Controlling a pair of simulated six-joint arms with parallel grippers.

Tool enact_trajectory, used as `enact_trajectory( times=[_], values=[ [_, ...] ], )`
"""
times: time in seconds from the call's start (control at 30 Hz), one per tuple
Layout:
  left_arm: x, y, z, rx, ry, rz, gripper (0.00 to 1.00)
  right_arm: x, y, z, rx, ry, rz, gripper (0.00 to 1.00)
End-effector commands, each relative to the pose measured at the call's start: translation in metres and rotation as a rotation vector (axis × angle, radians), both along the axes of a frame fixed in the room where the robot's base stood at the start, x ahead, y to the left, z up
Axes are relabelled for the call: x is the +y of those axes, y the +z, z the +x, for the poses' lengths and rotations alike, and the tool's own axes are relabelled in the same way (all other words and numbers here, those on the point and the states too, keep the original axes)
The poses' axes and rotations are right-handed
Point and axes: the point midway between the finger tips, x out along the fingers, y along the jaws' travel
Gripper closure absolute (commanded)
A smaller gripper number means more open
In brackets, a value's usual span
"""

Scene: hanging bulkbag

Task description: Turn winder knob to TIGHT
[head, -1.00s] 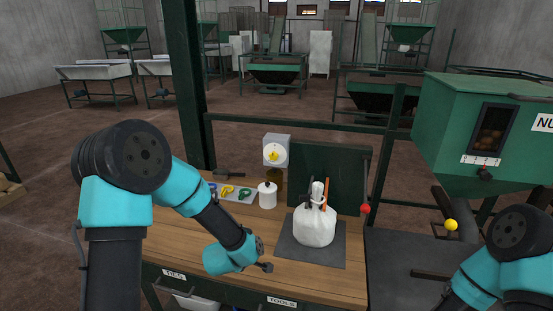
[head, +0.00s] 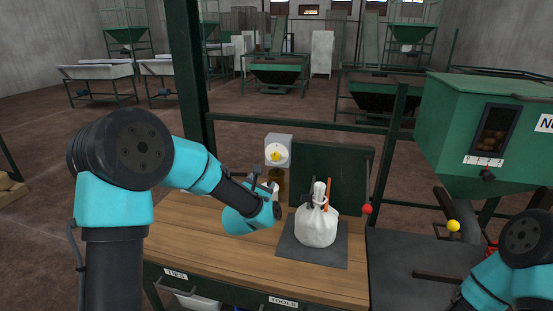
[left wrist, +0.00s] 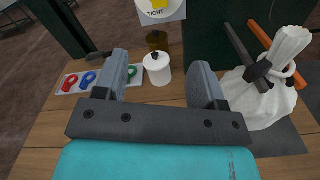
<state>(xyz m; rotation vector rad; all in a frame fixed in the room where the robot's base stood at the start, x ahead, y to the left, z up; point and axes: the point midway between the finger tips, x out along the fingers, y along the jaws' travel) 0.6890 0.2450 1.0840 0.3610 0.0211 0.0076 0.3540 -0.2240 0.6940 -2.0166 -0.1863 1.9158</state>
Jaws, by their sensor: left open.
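The winder is a pale box (head: 287,142) with a yellow knob (head: 276,156) on a white dial, behind the bench's back edge. In the left wrist view the yellow knob (left wrist: 158,4) is cut off by the top edge, above the word TIGHT on the box (left wrist: 175,13). The knob's exact setting cannot be read. My left gripper (head: 263,180) is below and in front of the box, apart from it. In its wrist view the left gripper (left wrist: 160,78) is open and empty, its fingers pointing towards the winder. My right gripper is not in view.
A tied white bag (head: 317,226) stands on a dark mat (head: 300,252) right of the left gripper. A white pot (left wrist: 157,69) and a tray of coloured hooks (left wrist: 70,82) lie ahead. A dark green panel (head: 335,170) rises behind the bag. The bench front (head: 215,255) is clear.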

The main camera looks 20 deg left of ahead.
Motion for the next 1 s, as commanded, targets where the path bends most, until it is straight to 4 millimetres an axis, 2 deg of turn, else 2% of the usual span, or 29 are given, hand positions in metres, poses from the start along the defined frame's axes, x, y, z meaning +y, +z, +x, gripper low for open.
enact_trajectory(
  times=[0.13,0.57,0.77,1.0],
  values=[
    [0.0,0.006,0.002,-0.022,0.005,-0.049,0.36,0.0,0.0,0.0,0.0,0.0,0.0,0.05],
    [0.001,0.006,0.007,-0.021,0.005,-0.048,0.36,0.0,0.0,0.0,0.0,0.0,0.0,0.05],
    [0.001,0.006,0.029,-0.021,0.005,-0.047,0.36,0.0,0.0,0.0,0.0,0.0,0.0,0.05],
    [0.002,0.005,0.067,-0.02,0.005,-0.047,0.36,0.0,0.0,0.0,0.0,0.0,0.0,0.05]
  ],
)
